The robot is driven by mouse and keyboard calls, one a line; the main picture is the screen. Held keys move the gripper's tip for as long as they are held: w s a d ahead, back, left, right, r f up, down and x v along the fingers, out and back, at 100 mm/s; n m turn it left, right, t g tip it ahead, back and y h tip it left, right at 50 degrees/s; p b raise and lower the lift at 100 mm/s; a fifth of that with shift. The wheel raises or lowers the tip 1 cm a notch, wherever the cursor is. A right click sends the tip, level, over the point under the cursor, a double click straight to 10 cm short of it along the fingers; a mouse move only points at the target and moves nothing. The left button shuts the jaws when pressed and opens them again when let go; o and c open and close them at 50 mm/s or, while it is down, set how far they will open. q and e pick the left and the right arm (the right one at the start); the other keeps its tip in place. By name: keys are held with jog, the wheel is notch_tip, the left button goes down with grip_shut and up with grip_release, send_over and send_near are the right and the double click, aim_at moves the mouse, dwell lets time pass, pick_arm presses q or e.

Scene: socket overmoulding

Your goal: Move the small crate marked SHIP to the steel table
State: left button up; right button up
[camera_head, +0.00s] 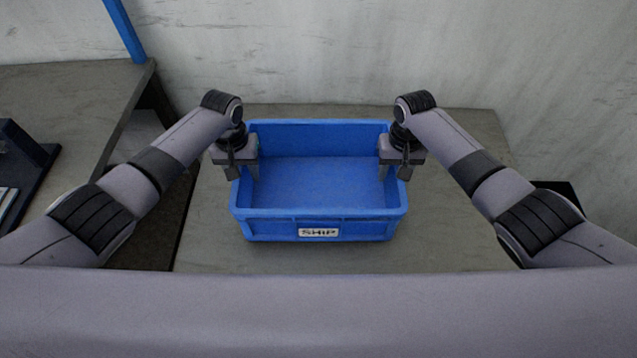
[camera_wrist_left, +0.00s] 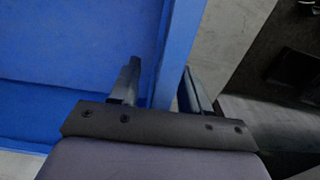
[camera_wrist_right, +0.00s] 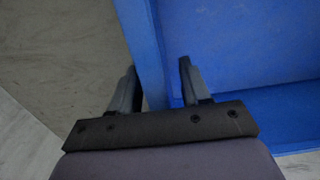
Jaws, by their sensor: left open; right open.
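The small blue crate (camera_head: 318,213) marked SHIP stands upright and empty on a grey table top (camera_head: 300,258), its label (camera_head: 318,232) on the near wall. My left gripper (camera_head: 243,172) is at the crate's left wall. In the left wrist view, its open fingers (camera_wrist_left: 158,85) straddle the blue wall (camera_wrist_left: 178,50), one inside and one outside. My right gripper (camera_head: 394,170) is at the right wall. In the right wrist view, its open fingers (camera_wrist_right: 158,85) straddle that wall (camera_wrist_right: 143,45) the same way. I cannot tell whether any finger touches the crate.
Another table (camera_head: 70,105) with a blue post (camera_head: 125,30) stands at the left, past a gap. A dark object (camera_head: 22,155) lies on it at the left edge. A pale wall (camera_head: 320,50) rises behind. The table top is clear around the crate.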

pick_arm(q)
grip_shut()
pick_arm(e)
grip_shut()
pick_arm(q)
jog(key=shift+r, duration=0.2)
pick_arm(e)
jog(key=shift+r, duration=0.25)
